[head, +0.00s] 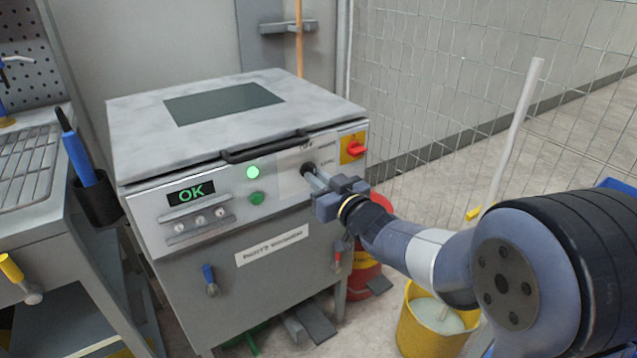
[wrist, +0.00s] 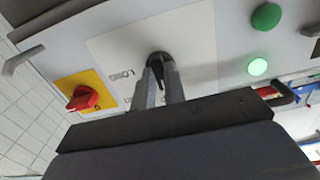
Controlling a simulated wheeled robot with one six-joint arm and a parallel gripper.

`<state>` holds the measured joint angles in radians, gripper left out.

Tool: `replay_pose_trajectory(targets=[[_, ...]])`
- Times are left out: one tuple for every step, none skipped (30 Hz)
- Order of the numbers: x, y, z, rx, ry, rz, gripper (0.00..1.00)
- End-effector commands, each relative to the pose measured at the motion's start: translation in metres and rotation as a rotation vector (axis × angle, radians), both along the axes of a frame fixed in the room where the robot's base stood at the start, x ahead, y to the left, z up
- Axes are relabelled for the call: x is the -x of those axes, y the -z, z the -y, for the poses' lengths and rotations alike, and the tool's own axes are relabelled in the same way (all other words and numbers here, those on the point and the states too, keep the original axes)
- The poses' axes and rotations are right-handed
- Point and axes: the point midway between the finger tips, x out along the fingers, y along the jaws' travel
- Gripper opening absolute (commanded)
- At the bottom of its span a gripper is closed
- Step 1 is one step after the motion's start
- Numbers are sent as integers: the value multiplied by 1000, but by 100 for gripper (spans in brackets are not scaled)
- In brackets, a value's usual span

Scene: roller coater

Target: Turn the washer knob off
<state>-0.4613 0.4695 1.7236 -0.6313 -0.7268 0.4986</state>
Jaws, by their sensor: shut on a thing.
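The washer (head: 240,160) is a grey box-shaped machine with a lid and a sloped front panel. Its black round knob (head: 308,169) sits on a pale plate at the right part of the panel, with small lettering around it. My gripper (head: 316,180) reaches it from the lower right and is shut on the knob. In the wrist view the two grey fingers (wrist: 161,82) hold the knob (wrist: 159,58) between them, partly hiding it. A dark pointer mark shows between the fingers. The labels look upside down in that view and are too small to read surely.
A red switch on a yellow plate (head: 354,147) is right of the knob. A lit green lamp (head: 253,172) and green button (head: 257,198) are left of it. A black lid handle (head: 265,148) juts out above. A yellow bucket (head: 425,325) stands below my arm.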

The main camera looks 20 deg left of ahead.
Motion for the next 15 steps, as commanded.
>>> replay_pose_trajectory(targets=[[0, 1, 0, 5, 0, 4, 0], [0, 1, 0, 7, 0, 6, 0], [0, 1, 0, 9, 0, 8, 0], [0, 1, 0, 10, 0, 10, 0], [0, 0, 0, 10, 0, 11, 0], [0, 0, 0, 11, 0, 12, 0], [0, 0, 0, 11, 0, 12, 0], [0, 0, 0, 11, 0, 12, 0], [0, 0, 0, 11, 0, 12, 0], [0, 0, 0, 11, 0, 12, 0], [0, 0, 0, 12, 0, 11, 0], [0, 0, 0, 12, 0, 11, 0], [0, 0, 0, 12, 0, 11, 0], [0, 0, 0, 12, 0, 11, 0], [0, 0, 0, 12, 0, 11, 14]])
